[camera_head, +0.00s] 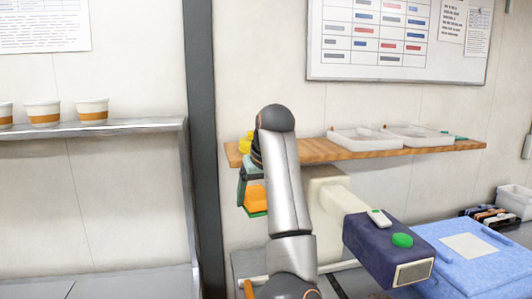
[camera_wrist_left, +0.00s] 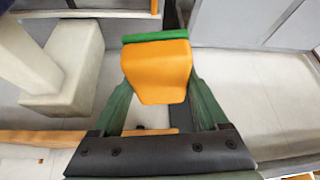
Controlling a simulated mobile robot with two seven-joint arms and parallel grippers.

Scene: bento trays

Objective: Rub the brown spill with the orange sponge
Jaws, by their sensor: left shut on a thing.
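The orange sponge (camera_head: 256,196) has a green layer and hangs below the wooden shelf in the head view. My left gripper (camera_head: 248,181) is shut on it, partly hidden behind my own arm. In the left wrist view the sponge (camera_wrist_left: 157,75) sits between the dark green fingers of the left gripper (camera_wrist_left: 160,92), with its green layer at the far end. It is held in the air, and I cannot see it touching any surface. I cannot make out the brown spill in either view. My right gripper is not in view.
A wooden shelf (camera_head: 318,150) with white trays (camera_head: 365,141) runs along the wall. A beige machine with a navy head (camera_head: 385,245) and a green button stands right of my arm. A blue case (camera_head: 475,262) lies at the right. A metal shelf (camera_head: 100,128) holds paper cups (camera_head: 92,110).

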